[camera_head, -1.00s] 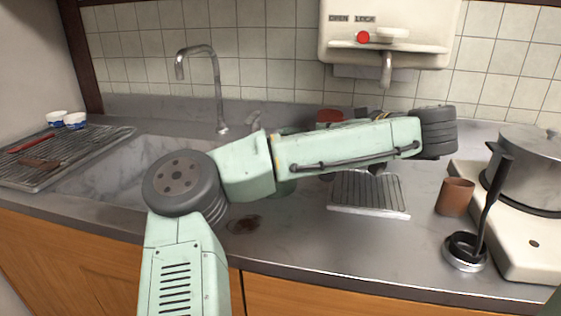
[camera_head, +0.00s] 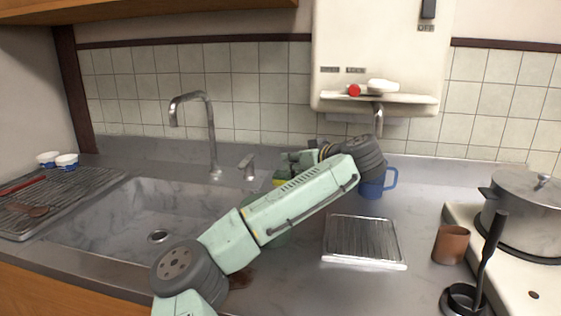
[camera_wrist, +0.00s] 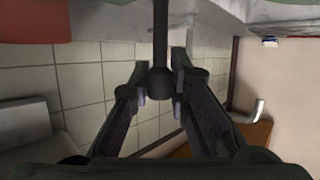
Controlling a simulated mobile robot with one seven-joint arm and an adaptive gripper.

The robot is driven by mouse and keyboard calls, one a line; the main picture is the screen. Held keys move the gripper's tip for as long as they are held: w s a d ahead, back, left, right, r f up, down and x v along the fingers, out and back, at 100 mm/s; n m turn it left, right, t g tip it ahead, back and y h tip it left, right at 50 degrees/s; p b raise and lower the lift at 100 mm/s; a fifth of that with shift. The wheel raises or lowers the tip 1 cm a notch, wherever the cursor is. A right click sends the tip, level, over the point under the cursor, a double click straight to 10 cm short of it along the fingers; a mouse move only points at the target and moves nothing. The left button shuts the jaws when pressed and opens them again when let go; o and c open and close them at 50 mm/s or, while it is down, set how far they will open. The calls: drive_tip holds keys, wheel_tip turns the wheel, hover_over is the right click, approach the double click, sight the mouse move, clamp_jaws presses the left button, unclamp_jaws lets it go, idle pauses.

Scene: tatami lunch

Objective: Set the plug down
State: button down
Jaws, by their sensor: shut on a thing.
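The plug (camera_wrist: 160,82) shows in the wrist view as a dark rounded knob with a thin dark stem rising from it. My gripper (camera_wrist: 161,90) is shut on the knob, one finger on each side. A dark green edge crosses the top of that view; I cannot tell whether it is part of the plug. In the head view my gripper (camera_head: 290,160) is behind the forearm, near the right rear of the sink (camera_head: 105,215). The plug cannot be made out there. The sink's drain (camera_head: 157,236) is in plain sight on its floor.
A tap (camera_head: 210,130) rises behind the sink. A blue mug (camera_head: 372,190) stands behind my forearm, and a ridged metal tray (camera_head: 364,241) lies in front of it. A brown cup (camera_head: 451,244), a ladle (camera_head: 490,250) and a pot (camera_head: 525,215) are at right. A drying rack (camera_head: 85,185) is at left.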

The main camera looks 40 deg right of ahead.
drive_tip(key=f+p+x, duration=0.1)
drive_tip(key=p+x, duration=0.2)
drive_tip(key=x, duration=0.4)
drive_tip(key=shift+f, duration=0.2)
drive_tip(key=shift+s+f+b, duration=0.1)
drive_tip(key=shift+b, duration=0.25)
drive_tip(key=c, duration=1.5)
unclamp_jaws()
